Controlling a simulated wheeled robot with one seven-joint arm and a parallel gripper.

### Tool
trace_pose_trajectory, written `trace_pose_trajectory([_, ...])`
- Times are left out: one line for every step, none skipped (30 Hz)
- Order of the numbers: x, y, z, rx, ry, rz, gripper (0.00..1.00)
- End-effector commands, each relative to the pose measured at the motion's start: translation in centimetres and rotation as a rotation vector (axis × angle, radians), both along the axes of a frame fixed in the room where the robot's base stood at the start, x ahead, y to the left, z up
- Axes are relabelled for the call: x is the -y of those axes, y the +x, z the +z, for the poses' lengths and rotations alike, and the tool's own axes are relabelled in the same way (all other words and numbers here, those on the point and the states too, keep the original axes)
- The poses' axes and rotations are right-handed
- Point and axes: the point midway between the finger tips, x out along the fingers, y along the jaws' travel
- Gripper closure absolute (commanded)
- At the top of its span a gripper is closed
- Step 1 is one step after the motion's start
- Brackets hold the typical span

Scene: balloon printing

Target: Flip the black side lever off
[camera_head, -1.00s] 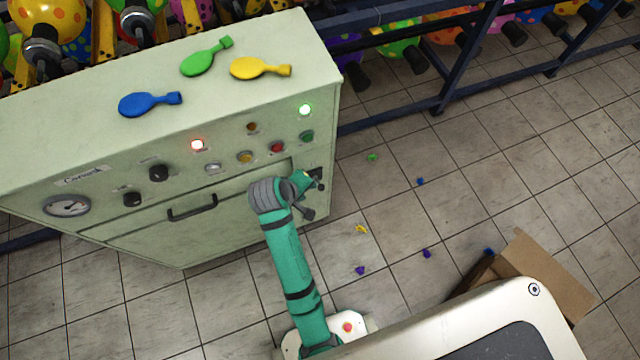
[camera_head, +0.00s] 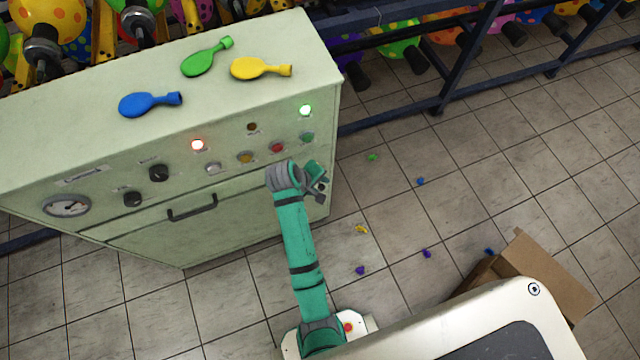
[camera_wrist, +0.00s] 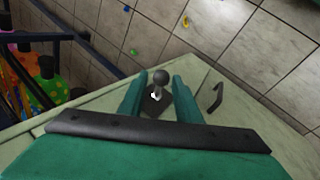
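The black side lever (camera_wrist: 160,77) has a round knob and a dark base. In the wrist view it stands between the two teal fingers of my gripper (camera_wrist: 160,92). The fingers are apart, one on each side of the lever, with visible gaps. In the head view my gripper (camera_head: 318,178) is at the right end of the cabinet's front (camera_head: 140,235). The lever there is small and partly hidden by my gripper and arm, so its exact tilt is hard to tell.
A dark handle (camera_wrist: 216,97) shows right of the lever in the wrist view. Lit red (camera_head: 198,145) and green (camera_head: 306,110) lamps are on the panel. Blue (camera_head: 150,103), green (camera_head: 206,58) and yellow (camera_head: 260,68) balloons lie on top.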

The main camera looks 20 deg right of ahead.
Motion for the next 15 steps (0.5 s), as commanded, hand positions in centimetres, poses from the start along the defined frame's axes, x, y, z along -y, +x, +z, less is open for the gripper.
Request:
trace_pose_trajectory([0.21,0.02,-0.41,-0.002,0.000,-0.001,0.69])
trace_pose_trajectory([0.29,0.06,-0.58,-0.002,0.000,-0.001,0.69])
trace_pose_trajectory([0.37,0.11,-0.73,0.000,0.000,-0.001,0.69])
trace_pose_trajectory([0.42,0.15,-0.83,0.000,0.000,-0.001,0.69])
trace_pose_trajectory([0.46,0.17,-0.89,0.000,0.000,-0.001,0.69])
trace_pose_trajectory([0.49,0.19,-0.96,0.000,0.000,-0.001,0.69])
trace_pose_trajectory([0.51,0.19,-0.99,0.000,0.000,-0.001,0.69])
trace_pose_trajectory([0.50,0.19,-1.01,0.000,0.000,-0.001,0.69])
trace_pose_trajectory([0.51,0.19,-1.01,0.000,0.000,-0.001,0.69])
trace_pose_trajectory([0.50,0.19,-1.01,0.000,0.000,-0.001,0.69])
trace_pose_trajectory([0.50,0.19,-1.01,0.000,0.000,-0.001,0.69])
trace_pose_trajectory([0.50,0.19,-1.00,0.000,0.000,-0.001,0.69])
trace_pose_trajectory([0.50,0.19,-1.00,0.000,0.000,-0.001,0.69])
trace_pose_trajectory([0.50,0.19,-1.00,0.000,0.000,-0.001,0.74])
trace_pose_trajectory([0.49,0.19,-0.99,0.000,0.000,-0.001,0.84])
